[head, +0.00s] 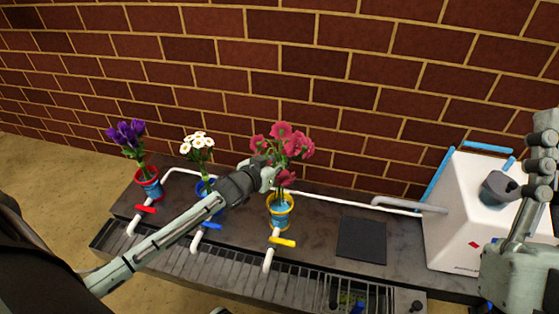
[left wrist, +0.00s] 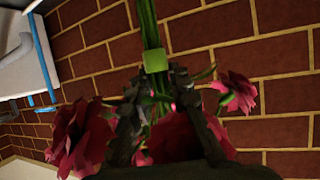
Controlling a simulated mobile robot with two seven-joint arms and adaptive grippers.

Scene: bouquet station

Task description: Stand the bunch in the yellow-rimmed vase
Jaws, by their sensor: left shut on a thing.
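The bunch of pink-red flowers (head: 287,142) stands upright over the yellow-rimmed vase (head: 281,213), a blue pot with a yellow rim. Its green stems reach down to the vase mouth; I cannot tell how deep they sit. My left gripper (head: 268,177) comes in from the left and is shut on the stems just below the blooms. In the left wrist view its dark fingers (left wrist: 155,88) close around the stems beside a green band (left wrist: 153,61), with blooms (left wrist: 85,140) around them.
A red-rimmed pot with purple flowers (head: 126,134) and a blue pot with white flowers (head: 197,143) stand to the left. White pipes with red, blue and yellow handles (head: 282,242) run along the front. A dark square pad (head: 361,240) and a white box (head: 458,215) lie to the right.

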